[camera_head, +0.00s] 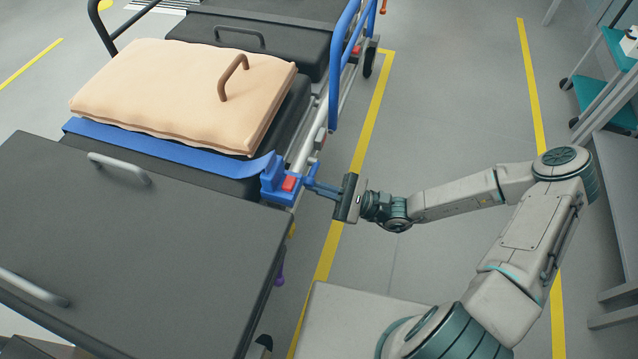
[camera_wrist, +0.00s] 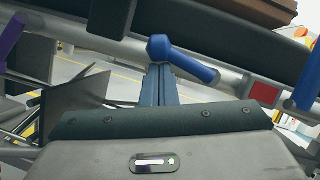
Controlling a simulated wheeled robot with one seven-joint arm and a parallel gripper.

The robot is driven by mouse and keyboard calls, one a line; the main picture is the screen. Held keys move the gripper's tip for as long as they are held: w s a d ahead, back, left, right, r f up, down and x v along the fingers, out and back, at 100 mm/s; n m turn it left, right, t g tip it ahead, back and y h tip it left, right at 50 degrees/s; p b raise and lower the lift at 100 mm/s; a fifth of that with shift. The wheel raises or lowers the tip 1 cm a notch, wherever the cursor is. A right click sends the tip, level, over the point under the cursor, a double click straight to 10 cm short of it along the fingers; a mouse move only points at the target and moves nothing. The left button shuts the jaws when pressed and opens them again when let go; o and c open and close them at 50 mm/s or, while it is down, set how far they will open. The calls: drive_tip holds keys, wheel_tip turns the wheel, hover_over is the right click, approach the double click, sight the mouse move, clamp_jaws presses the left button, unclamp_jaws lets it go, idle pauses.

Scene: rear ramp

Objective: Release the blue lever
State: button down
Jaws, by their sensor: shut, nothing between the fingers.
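The blue lever (camera_wrist: 185,60) shows in the wrist view as a short rod with a rounded end, slanting down to the right in front of a grey rail. In the head view, the blue lever (camera_head: 312,170) is small beside the stretcher's side rail, partly merged with my fingertips. My gripper (camera_head: 311,184) reaches in from the right at the stretcher's side. Its blue-grey fingers are together and empty, and in the wrist view my gripper (camera_wrist: 159,68) has its tips right at the lever's rounded end. I cannot tell whether they touch it.
A blue bracket (camera_head: 275,186) with a red patch sits at the stretcher's edge. A beige pillow (camera_head: 185,92) lies on the dark stretcher. A dark panel with handles (camera_head: 140,235) fills the lower left. Clear floor (camera_head: 440,110) lies right of the stretcher, before a shelf cart (camera_head: 620,50).

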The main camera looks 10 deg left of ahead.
drive_tip(key=shift+s+r, duration=0.15)
drive_tip(key=shift+r, duration=0.2)
wheel_tip(320, 180, down, 5)
drive_tip(key=w+b, duration=0.2)
drive_tip(key=b, duration=0.1)
drive_tip(key=p+v, duration=0.2)
drive_tip(key=v, duration=0.7)
drive_tip(key=shift+d+p, duration=0.2)
drive_tip(key=shift+p, duration=0.1)
drive_tip(key=shift+r, duration=0.15)
drive_tip(key=s+d+r+n+t+h+p, duration=0.1)
drive_tip(key=s+d+r+n+h+p, duration=0.2)
drive_tip(key=r, duration=1.4)
drive_tip(key=s+d+r+n+t+h+p, duration=0.2)
drive_tip(key=d+r+n+h+p, duration=0.3)
drive_tip(key=d+r+h+p, duration=0.3)
drive_tip(key=s+d+r+n+t+h+p, duration=0.1)
drive_tip(key=s+d+r+n+h+p, duration=0.3)
drive_tip(key=r+h+p, duration=0.7)
drive_tip(key=w+p+v, duration=0.1)
drive_tip(key=v, duration=0.6)
drive_tip(key=w+d+p+v, duration=0.1)
drive_tip(key=w+p+v, duration=0.1)
drive_tip(key=v, duration=0.6)
drive_tip(key=shift+d+r+p, duration=0.25)
drive_tip(key=shift+d+p, duration=0.05)
drive_tip(key=shift+d, duration=0.05)
